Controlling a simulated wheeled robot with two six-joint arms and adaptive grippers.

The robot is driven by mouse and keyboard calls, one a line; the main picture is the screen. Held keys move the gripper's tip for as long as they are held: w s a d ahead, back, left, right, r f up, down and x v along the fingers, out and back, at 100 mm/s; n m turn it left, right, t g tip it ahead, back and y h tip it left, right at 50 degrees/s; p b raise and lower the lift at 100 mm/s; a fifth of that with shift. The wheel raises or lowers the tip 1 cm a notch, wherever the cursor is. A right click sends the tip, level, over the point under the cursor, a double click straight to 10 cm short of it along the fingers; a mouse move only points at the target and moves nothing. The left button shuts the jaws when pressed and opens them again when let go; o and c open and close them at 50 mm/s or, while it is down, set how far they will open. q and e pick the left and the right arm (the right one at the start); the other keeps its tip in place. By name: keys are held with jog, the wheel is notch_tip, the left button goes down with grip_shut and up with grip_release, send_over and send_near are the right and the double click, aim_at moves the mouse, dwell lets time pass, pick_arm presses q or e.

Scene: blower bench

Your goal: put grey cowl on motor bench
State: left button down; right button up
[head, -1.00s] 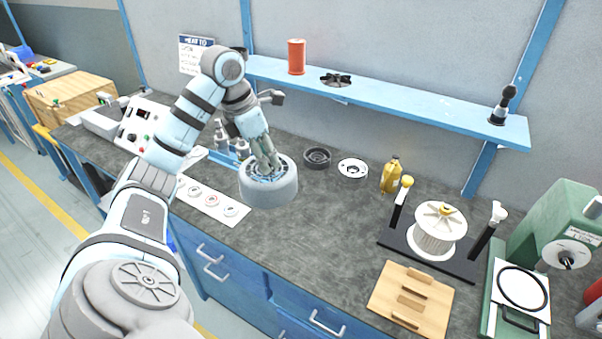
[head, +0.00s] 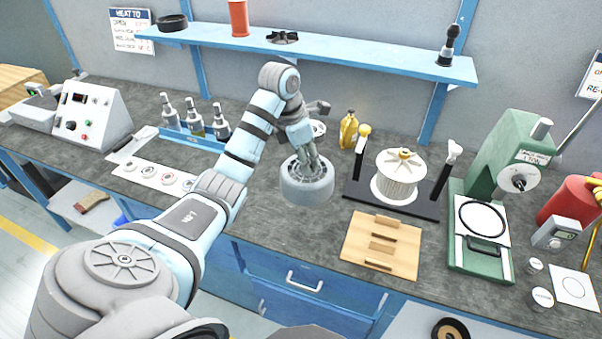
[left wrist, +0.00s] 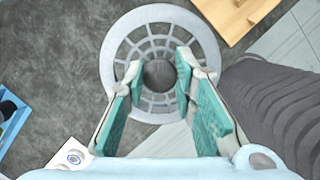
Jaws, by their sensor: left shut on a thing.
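The grey cowl (head: 307,187) is a round grey drum with a spoked grille on top. My left gripper (head: 306,160) is shut on the middle of the grille from above. The left wrist view shows the cowl (left wrist: 205,38) face-on, with the two green-padded fingers (left wrist: 160,85) at its dark hub. Bench top and pale floor show around the cowl, so it seems held above the front part of the bench; the exact gap cannot be told. The long blue bench (head: 262,215) has a dark grey top. No label marks it as the motor bench. My right gripper is out of view.
A wooden board (head: 355,256) lies right of the cowl, with a spool stand (head: 398,180) behind it. A green press (head: 490,240) stands further right. Spray bottles (head: 195,122) and a control box (head: 92,117) are left. A blue shelf (head: 340,52) hangs above.

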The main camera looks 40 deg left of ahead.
pick_arm(q)
notch_tip(320, 180, down, 13)
jog(key=shift+w+a+f+b, duration=0.1)
jog(key=shift+b, duration=1.15)
jog(key=shift+w, duration=0.15)
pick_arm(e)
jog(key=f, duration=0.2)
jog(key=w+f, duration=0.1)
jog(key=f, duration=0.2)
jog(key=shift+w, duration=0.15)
pick_arm(q)
jog(key=shift+f, duration=0.1)
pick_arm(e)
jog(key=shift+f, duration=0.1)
pick_arm(q)
jog(key=c, duration=1.3)
grip_release()
jog(key=shift+c, duration=0.2)
